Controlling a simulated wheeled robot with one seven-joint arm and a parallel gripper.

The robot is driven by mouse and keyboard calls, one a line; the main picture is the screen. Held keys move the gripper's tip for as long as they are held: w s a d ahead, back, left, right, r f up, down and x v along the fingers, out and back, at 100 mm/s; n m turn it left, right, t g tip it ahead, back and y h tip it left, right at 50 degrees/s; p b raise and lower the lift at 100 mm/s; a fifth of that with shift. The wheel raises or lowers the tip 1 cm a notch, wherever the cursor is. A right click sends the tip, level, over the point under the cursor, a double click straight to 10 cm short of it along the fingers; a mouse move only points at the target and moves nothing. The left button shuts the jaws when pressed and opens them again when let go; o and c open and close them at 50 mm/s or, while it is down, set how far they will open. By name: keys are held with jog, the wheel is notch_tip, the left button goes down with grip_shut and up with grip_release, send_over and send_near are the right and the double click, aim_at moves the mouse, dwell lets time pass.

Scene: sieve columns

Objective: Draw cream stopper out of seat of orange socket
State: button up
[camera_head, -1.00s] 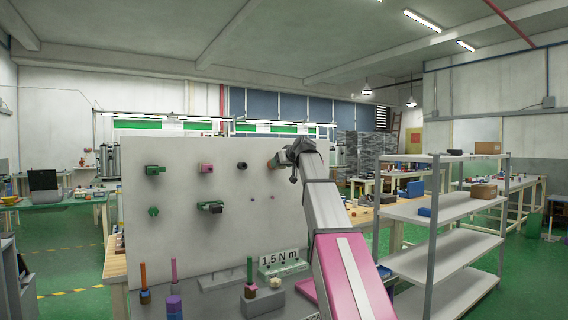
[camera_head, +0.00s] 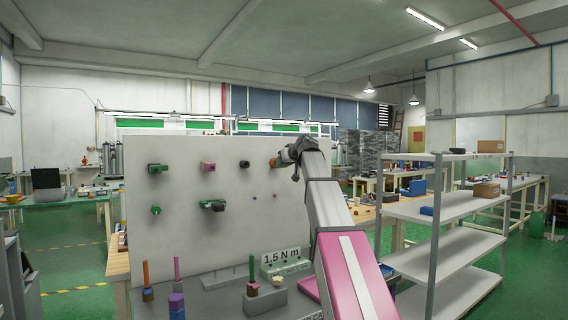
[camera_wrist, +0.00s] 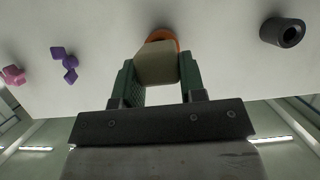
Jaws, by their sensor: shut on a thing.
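The cream stopper (camera_wrist: 157,64) is a blocky piece between the two green fingers of my gripper (camera_wrist: 160,82) in the wrist view. My gripper is shut on it. The orange socket (camera_wrist: 164,37) shows as a rim just behind the stopper, on the white panel. Stopper and fingers cover most of the socket, so I cannot tell how deep the stopper sits in it. In the head view, the orange socket (camera_head: 273,163) is a small patch at the panel's right side, beside my gripper (camera_head: 281,159); the stopper is not distinguishable there.
The white panel (camera_head: 225,235) carries other fittings: a dark cylinder (camera_wrist: 283,32), a purple piece (camera_wrist: 65,62) and a pink piece (camera_wrist: 13,75). Coloured pegs stand on the bench before it. A grey shelf unit (camera_head: 434,210) stands to the right of my arm.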

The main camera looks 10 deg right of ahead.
jog(key=shift+s+d, duration=0.4)
jog(key=shift+s, duration=0.5)
jog(key=shift+s+d, duration=0.35)
jog(key=shift+s, duration=0.55)
jog(key=shift+s+d, duration=0.4)
jog(key=shift+s, duration=0.5)
